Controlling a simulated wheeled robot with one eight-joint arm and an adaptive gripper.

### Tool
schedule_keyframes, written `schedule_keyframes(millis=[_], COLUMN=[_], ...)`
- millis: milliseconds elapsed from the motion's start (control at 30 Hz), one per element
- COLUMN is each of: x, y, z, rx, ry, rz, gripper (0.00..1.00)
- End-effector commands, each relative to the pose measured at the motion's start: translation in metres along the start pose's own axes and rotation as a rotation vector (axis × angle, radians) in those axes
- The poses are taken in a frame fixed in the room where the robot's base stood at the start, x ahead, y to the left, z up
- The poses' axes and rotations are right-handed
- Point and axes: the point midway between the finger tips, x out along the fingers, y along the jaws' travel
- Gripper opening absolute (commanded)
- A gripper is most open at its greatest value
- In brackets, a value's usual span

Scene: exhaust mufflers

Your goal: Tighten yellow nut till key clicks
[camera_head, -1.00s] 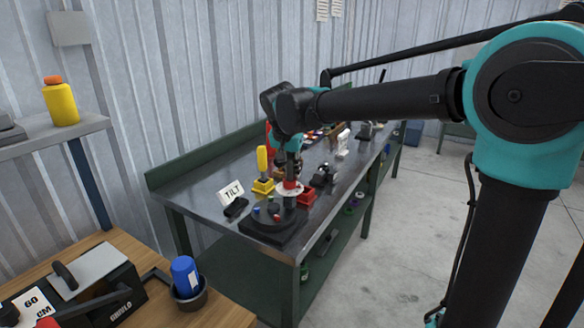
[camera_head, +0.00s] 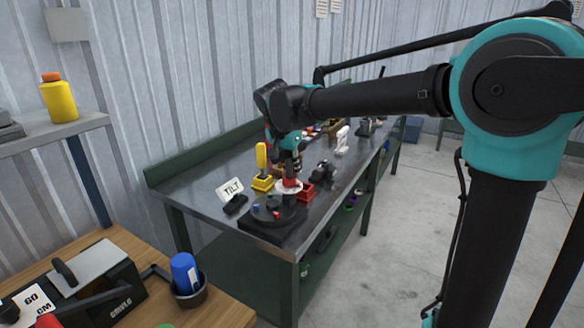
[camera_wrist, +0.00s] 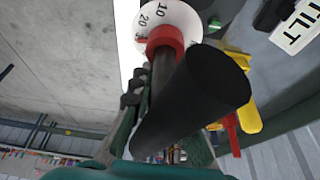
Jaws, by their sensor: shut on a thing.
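My gripper (camera_head: 291,160) is shut on a black-handled key, upright over the round black plate in the head view. In the wrist view, the thick black handle (camera_wrist: 200,95) runs between the fingers of my gripper (camera_wrist: 160,110). A red collar (camera_wrist: 166,38) and a white dial (camera_wrist: 180,14) marked 10 and 20 are at the key's far end. The dial (camera_head: 288,187) also shows low over the black plate (camera_head: 262,222). Small blue and red nuts stand on the plate. I cannot make out the yellow nut; the key's tip is hidden.
A yellow-handled tool (camera_head: 262,156) stands in a yellow holder left of my gripper. A red holder (camera_head: 306,192) is close at its right. A TILT sign (camera_head: 230,190) stands to the left.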

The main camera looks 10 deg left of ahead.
Motion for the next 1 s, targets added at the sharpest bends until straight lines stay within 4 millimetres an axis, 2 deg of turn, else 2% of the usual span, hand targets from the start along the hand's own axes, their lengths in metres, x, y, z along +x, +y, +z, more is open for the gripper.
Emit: schedule_keyframes(millis=[167,400,733,1000], x=[-0.0001,-0.0004,-0.0003,-0.0008], y=[0.0001,0.0032,0.0041,0.0075], z=[0.0000,0.0005,0.0005,0.0013], rx=[0.014,0.171,0.200,0.368], ry=[0.000,0.003,0.003,0.007], rz=[0.006,0.069,0.081,0.147], gripper=[0.00,0.00,0.00,0.00])
